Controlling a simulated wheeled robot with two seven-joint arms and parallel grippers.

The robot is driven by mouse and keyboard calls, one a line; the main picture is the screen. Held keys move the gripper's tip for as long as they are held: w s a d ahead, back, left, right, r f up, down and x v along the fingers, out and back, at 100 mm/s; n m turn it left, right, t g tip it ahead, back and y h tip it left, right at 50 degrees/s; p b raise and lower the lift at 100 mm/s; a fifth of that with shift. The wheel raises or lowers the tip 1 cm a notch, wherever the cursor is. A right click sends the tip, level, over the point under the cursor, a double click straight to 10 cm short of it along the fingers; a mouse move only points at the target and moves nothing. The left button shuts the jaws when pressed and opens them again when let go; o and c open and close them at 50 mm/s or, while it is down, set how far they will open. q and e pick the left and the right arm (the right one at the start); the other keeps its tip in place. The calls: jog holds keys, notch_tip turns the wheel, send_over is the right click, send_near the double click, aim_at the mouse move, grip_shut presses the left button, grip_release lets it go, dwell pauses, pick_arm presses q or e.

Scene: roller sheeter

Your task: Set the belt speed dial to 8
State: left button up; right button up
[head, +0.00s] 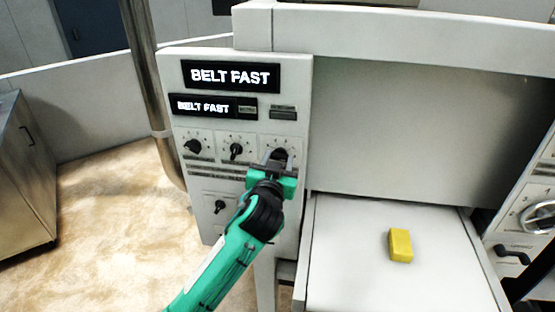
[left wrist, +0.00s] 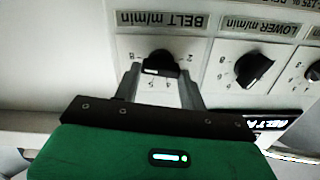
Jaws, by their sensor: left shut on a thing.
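The belt speed dial (head: 281,153) is the rightmost black knob of the upper row on the white control panel (head: 235,185). My left gripper (head: 278,158) is at this dial and partly covers it. In the left wrist view the picture is upside down, and the dial (left wrist: 160,61) sits under the label "BELT m/min" (left wrist: 160,20). The fingers of my left gripper (left wrist: 159,75) are shut on it from both sides. The exact number at its pointer cannot be read. The panel's displays (head: 231,76) read "BELT FAST". My right gripper is not in view.
The "LOWER m/min" dial (left wrist: 254,68) is beside the belt dial. Another knob (head: 219,207) sits lower on the panel. A yellow block (head: 400,245) lies on the white bed (head: 350,260) at right. A metal pole (head: 150,80) stands left of the panel.

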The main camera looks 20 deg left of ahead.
pick_arm(q)
jog(key=shift+m, duration=0.3)
jog(key=o, duration=1)
jog(key=shift+s+d+f, duration=0.1)
jog(key=shift+s+f, duration=0.05)
jog(key=shift+s, duration=0.35)
jog(key=s+b, duration=0.1)
jog(key=s, duration=0.3)
jog(key=s+d+b, duration=0.1)
jog(key=s+b, duration=0.1)
jog(key=s, duration=0.2)
jog(key=s+b, duration=0.2)
jog(key=s, duration=0.2)
jog(key=shift+s+d, duration=0.25)
jog(key=shift+s, duration=0.15)
